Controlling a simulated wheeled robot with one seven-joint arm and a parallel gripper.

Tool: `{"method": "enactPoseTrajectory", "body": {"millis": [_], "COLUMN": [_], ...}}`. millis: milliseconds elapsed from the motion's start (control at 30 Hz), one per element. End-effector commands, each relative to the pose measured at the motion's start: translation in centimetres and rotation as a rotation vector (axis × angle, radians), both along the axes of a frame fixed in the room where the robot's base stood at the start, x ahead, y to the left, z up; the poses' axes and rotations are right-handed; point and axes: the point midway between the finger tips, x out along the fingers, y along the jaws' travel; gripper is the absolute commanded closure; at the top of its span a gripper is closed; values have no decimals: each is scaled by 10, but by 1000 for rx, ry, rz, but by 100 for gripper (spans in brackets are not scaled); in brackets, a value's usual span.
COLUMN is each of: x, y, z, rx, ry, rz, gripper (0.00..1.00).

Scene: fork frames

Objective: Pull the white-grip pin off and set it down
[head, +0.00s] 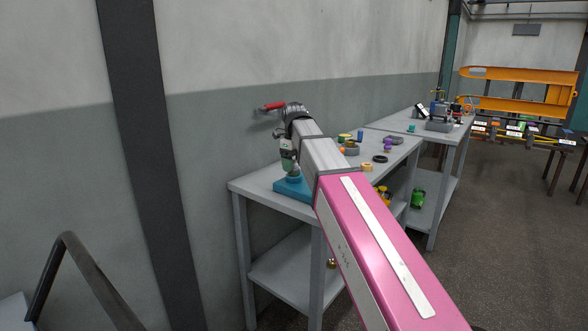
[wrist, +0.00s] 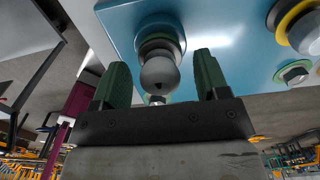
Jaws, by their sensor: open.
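A blue fixture (head: 294,190) sits on the near end of the grey bench; its face fills the top of the wrist view (wrist: 215,30). My gripper (head: 289,166) points down just above it. In the wrist view my gripper (wrist: 160,78) is open, its two green fingers apart. A round grey knob (wrist: 159,72) on a stepped collar shows between them, with visible space on both sides. To its right a part with a yellow ring and pale end (wrist: 308,32) is cut off by the frame edge. I cannot tell which is the white-grip pin.
The grey bench (head: 258,185) stands against the wall, with several small parts such as a black ring (head: 380,158) and a tan ring (head: 367,167) farther right. A red handle (head: 273,106) shows near the wall behind my wrist. A hex bolt (wrist: 292,73) is on the fixture.

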Motion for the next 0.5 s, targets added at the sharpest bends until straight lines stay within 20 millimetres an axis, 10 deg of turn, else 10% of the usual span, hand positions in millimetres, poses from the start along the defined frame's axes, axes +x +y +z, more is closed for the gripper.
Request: {"method": "enactPoseTrajectory", "body": {"millis": [233,267,300,400,500], "x": [0,0,0,0,0], "y": [0,0,0,0,0], "z": [0,0,0,0,1], "rx": [0,0,0,0,0], "ry": [0,0,0,0,0], "rz": [0,0,0,0,0], "gripper": [97,99,71,100,100]}}
